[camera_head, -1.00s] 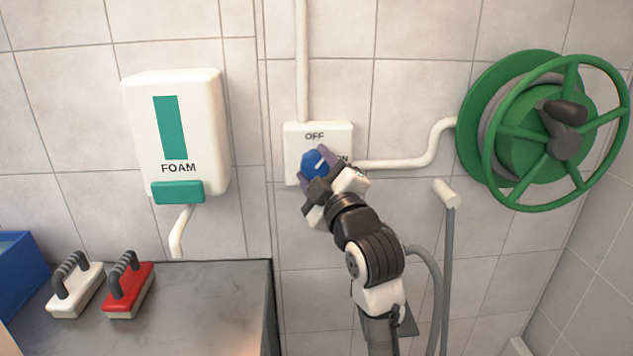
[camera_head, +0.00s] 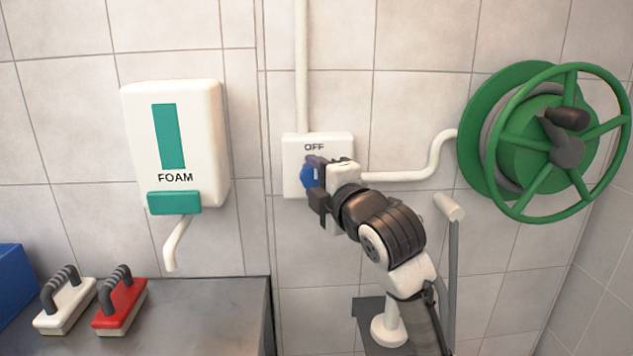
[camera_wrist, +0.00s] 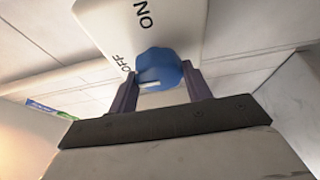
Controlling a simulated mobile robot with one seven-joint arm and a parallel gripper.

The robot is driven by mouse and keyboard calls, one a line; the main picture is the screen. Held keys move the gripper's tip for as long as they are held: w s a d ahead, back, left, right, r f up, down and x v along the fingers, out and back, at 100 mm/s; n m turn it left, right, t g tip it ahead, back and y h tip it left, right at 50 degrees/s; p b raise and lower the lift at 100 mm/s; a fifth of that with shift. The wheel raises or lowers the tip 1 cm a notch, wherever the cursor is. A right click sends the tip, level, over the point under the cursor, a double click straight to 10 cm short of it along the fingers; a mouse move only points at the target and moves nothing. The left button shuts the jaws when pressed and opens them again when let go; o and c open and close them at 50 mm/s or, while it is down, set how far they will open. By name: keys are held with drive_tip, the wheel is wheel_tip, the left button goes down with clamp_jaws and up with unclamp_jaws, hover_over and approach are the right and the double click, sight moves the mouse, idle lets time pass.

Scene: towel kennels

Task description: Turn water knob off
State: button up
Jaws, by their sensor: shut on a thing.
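The blue water knob (camera_head: 308,177) sits on a white wall box (camera_head: 291,150) whose visible label reads OFF above the knob. My gripper (camera_head: 317,174) is at the box, its two fingers on either side of the knob, and it hides much of the knob and the right part of the box in the head view. In the wrist view the knob (camera_wrist: 158,68) is between my gripper's fingers (camera_wrist: 160,90), which are shut on it. The knob's white mark points toward the OFF lettering in that view. The box (camera_wrist: 190,25) also shows ON there.
A green hose reel (camera_head: 545,140) is on the wall at the right, with a white pipe (camera_head: 410,175) running to the box. A foam dispenser (camera_head: 175,140) hangs at the left. Below it, white (camera_head: 66,308) and red (camera_head: 121,305) brushes stand on a counter (camera_head: 205,320).

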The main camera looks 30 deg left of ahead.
idle(0.4)
drive_tip(key=o, duration=1)
drive_tip(key=shift+c, duration=0.2)
drive_tip(key=b+v, duration=0.3)
drive_tip(key=v, duration=1)
drive_tip(key=shift+s+d, duration=0.25)
drive_tip(key=shift+d, duration=0.05)
drive_tip(key=shift+d, duration=0.1)
